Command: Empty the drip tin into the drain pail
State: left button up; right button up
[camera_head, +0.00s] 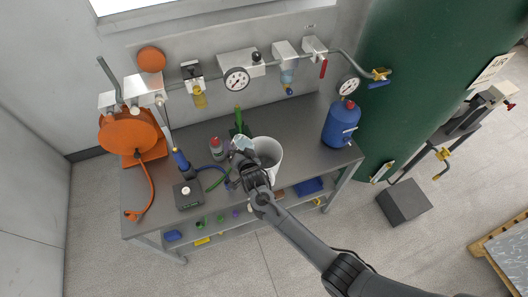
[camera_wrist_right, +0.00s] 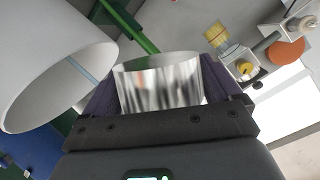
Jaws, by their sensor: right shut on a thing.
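The drip tin (camera_wrist_right: 158,88), a shiny metal cup, sits between the two dark fingers of my right gripper (camera_wrist_right: 160,80), which is shut on it. In the head view my right gripper (camera_head: 243,158) is over the bench, at the left side of the white drain pail (camera_head: 271,150). The tin shows there only as a small pale patch (camera_head: 243,143). In the right wrist view the pail (camera_wrist_right: 38,75) lies to the left of the tin, apart from it, with its open mouth showing. The tin's contents and exact tilt are unclear. My left gripper is not in view.
On the grey bench (camera_head: 200,155), a red-capped bottle (camera_head: 217,149) and a green upright tool (camera_head: 239,121) stand close to the gripper. An orange hose reel (camera_head: 130,135) is left; a blue canister (camera_head: 341,123) is right. Gauges and valves line the wall behind.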

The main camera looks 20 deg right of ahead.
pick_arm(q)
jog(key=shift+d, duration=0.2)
pick_arm(e)
jog(key=shift+d+r, duration=0.1)
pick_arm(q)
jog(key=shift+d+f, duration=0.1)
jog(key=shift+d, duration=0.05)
pick_arm(e)
jog(key=shift+d+m, duration=0.15)
jog(key=shift+m, duration=0.15)
pick_arm(q)
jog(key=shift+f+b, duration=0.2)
jog(key=shift+b, duration=0.1)
pick_arm(e)
jog(key=shift+f+y, duration=0.2)
jog(key=shift+y, duration=0.1)
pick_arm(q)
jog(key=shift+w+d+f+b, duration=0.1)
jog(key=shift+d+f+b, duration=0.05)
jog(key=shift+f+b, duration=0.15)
pick_arm(e)
jog(key=shift+d+f+m, duration=0.15)
jog(key=shift+m, duration=0.25)
jog(key=shift+m+y, duration=0.3)
